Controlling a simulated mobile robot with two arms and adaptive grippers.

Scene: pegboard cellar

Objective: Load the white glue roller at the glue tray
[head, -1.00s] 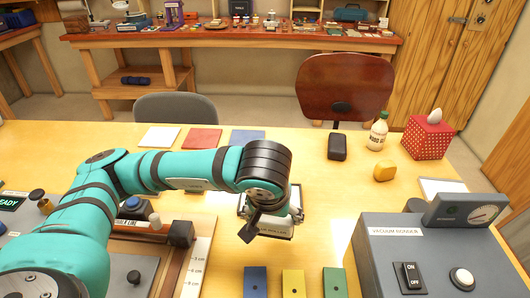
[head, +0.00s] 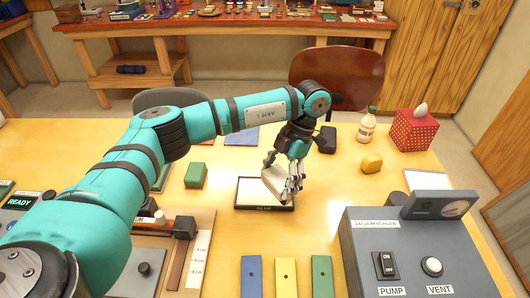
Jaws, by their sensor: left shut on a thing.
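The glue tray (head: 240,207), a shallow dark-rimmed tray with a pale inside, lies on the table in the middle of the head view. My left gripper (head: 289,190) hangs over the tray's right side, fingers pointing down. It is shut on the white glue roller (head: 272,180), a pale block-like piece seen tilted over the tray. The fingers hide part of the roller. I cannot tell whether the roller touches the tray. My right gripper is not in view.
Blue (head: 251,277), yellow (head: 287,277) and green (head: 322,277) strips lie at the front. The grey vacuum bonder (head: 415,240) stands at right, a green block (head: 195,176) left of the tray. A yellow lump (head: 372,163), bottle (head: 367,126) and dotted tissue box (head: 413,132) stand behind right.

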